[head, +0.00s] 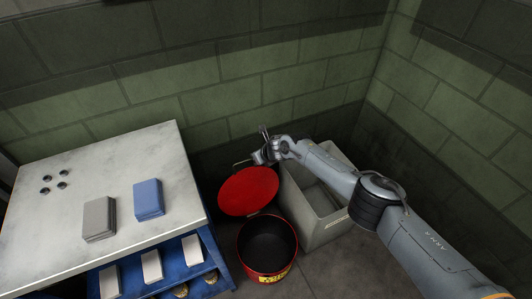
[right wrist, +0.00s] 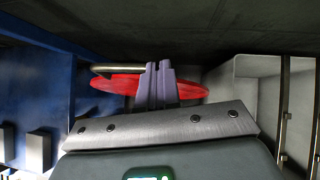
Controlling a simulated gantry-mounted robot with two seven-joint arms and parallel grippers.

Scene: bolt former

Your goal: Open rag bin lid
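The red rag bin (head: 267,248) stands on the floor with its dark inside showing and a yellow label low on its front. Its round red lid (head: 248,190) stands tilted up at the bin's back left, clear of much of the opening. My right gripper (head: 265,155) is just beyond the lid's upper edge. In the right wrist view its fingers (right wrist: 159,68) are close together against the red lid (right wrist: 115,83). A metal handle bar (right wrist: 118,70) meets the fingers; I cannot tell whether they grip it. My left gripper is out of view.
A grey open container (head: 310,222) stands right of the bin, under my right forearm. A workbench (head: 120,175) with a blue block (head: 148,199) and a grey block (head: 99,219) is on the left. Block walls close in behind and right.

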